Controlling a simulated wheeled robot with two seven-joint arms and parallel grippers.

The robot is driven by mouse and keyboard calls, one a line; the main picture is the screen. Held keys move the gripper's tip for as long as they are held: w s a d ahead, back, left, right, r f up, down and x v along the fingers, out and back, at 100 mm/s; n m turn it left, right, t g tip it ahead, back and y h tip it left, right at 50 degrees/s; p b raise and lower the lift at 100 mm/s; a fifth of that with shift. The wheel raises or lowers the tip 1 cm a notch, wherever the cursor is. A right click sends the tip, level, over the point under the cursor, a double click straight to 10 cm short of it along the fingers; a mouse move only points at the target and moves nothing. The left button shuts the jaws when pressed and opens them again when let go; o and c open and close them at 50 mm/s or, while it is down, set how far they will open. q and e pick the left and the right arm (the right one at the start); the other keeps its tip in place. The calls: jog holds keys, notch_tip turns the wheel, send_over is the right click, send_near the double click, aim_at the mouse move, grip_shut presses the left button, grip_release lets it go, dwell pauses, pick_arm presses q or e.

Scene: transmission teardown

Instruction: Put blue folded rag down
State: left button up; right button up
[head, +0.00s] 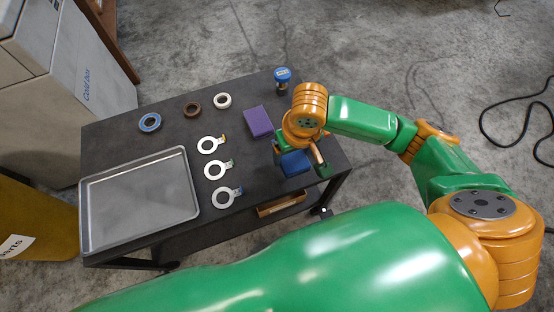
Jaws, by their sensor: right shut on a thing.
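The blue folded rag (295,163) is at the right end of the dark table (165,135). My right gripper (300,160) is shut on it, coming in from the right. The rag is partly hidden by the gripper and wrist. I cannot tell whether the rag touches the tabletop or is held just above it. My left gripper is not in view.
A purple block (258,121) lies just left of the rag. A blue-lidded jar (283,78) stands at the back right corner.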

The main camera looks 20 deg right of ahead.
jog(key=w+a+f, duration=0.1)
jog(key=f, duration=0.1)
jog(key=w+f+b, duration=0.1)
jog(key=f, duration=0.1)
jog(key=w+a+f+b, duration=0.1)
jog(key=w+f, duration=0.1)
jog(key=shift+w+a, duration=0.1)
jog(key=shift+a, duration=0.25)
notch_tip(320, 180, down, 3)
jog(key=shift+f+b, duration=0.1)
jog(key=shift+b, duration=0.7)
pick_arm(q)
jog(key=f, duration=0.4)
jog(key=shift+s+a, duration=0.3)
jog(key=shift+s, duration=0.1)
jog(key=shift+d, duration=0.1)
pick_arm(e)
jog(key=o, duration=1.1)
jog(key=shift+w, duration=0.1)
jog(key=shift+c, duration=0.2)
